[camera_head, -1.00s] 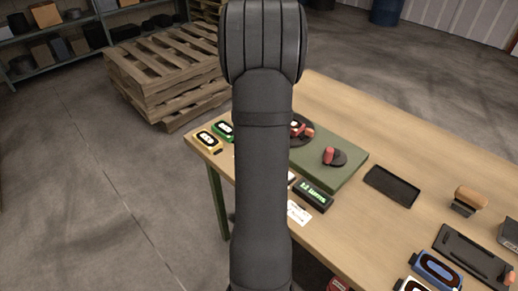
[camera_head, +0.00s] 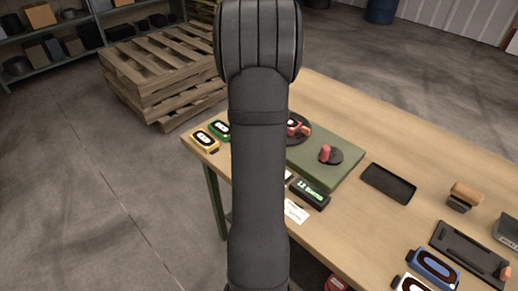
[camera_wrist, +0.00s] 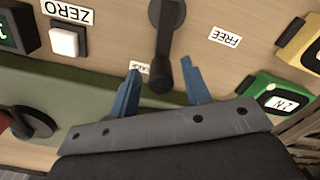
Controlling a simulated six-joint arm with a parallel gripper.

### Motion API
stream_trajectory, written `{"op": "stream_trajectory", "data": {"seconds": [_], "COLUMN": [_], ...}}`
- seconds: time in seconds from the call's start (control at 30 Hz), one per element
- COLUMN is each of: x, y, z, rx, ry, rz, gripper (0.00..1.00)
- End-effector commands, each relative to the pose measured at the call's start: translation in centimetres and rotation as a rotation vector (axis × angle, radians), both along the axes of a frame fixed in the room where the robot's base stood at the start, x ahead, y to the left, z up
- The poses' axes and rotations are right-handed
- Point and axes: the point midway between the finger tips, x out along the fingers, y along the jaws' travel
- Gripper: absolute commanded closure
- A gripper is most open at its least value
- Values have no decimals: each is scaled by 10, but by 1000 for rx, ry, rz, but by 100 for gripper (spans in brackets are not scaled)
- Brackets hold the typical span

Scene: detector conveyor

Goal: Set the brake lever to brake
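The brake lever (camera_wrist: 163,55) is a black bar with a round hub near the top edge of the wrist view. Its lower end lies between the two blue fingers of my gripper (camera_wrist: 160,86). My gripper is open, with a finger on each side of the lever; I cannot tell whether either finger touches it. The white FREE label (camera_wrist: 225,37) is right of the lever, upside down. A smaller, partly hidden label (camera_wrist: 139,67) sits left of it, its text hard to read. In the head view my arm hides the lever and my gripper.
A ZERO button (camera_wrist: 64,41) and display (camera_wrist: 14,28) are on the left in the wrist view. A green device (camera_wrist: 263,93) and a yellow one (camera_wrist: 301,40) are on the right. The table (camera_head: 345,112) also carries a green base (camera_head: 318,172) with red-handled parts and a black tray (camera_head: 388,184).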

Motion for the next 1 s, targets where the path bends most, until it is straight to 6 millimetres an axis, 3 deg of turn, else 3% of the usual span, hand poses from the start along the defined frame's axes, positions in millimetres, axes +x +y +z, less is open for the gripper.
{"op": "stream_trajectory", "data": {"seconds": [0.13,0.27,0.7,1.0], "x": [0,1,1,0], "y": [0,0,0,0], "z": [4,20,125,169], "rx": [0,0,0,0], "ry": [-1,-3,-5,-1], "rz": [0,0,0,0], "gripper": [56,56,56,56]}}
